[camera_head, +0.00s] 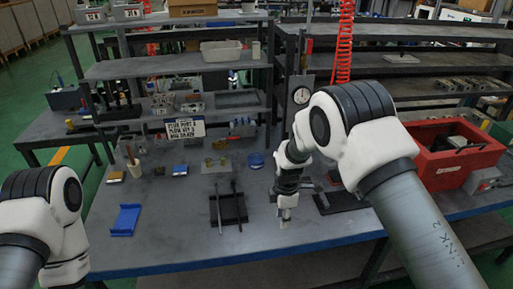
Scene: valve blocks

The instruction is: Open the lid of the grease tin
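A small round blue tin (256,160), which looks like the grease tin, stands on the grey workbench (180,235) behind and left of my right gripper. At this size I cannot make out its lid clearly. My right gripper (285,209) points down over the front middle of the bench, apart from the blue tin. It is small and dark here, and I cannot tell whether its fingers are open or shut. My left arm shows at the lower left edge, but its gripper is not in view.
A black tray with rods (229,209) lies left of my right gripper. A blue holder (125,220) lies at the front left. A sign (184,129), a dial gauge (302,96) and small parts stand farther back. A red crate (440,168) stands at the right.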

